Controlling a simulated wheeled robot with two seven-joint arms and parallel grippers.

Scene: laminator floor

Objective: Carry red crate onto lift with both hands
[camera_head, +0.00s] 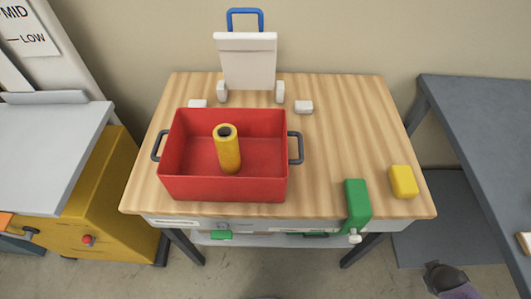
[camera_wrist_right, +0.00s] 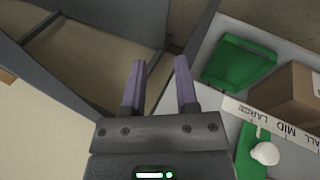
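The red crate (camera_head: 222,188) stands upright on the wooden table (camera_head: 345,130), left of its middle. It has a dark handle on its left side (camera_head: 157,146) and another on its right side (camera_head: 297,148). A yellow cylinder (camera_head: 229,153) with a dark hole in its top stands inside it. A grey platform on a yellow base, seemingly the lift (camera_head: 45,150), is at the left. My right gripper (camera_wrist_right: 160,75) is open and empty in the right wrist view, away from the crate. My left gripper is not in view.
A white stand with a blue handle (camera_head: 248,62) is behind the crate. A green block (camera_head: 356,205) and a yellow block (camera_head: 403,181) are at the table's right. A grey bench (camera_head: 480,120) stands further right. The wrist view shows a green tray (camera_wrist_right: 238,62) and cardboard box (camera_wrist_right: 292,93).

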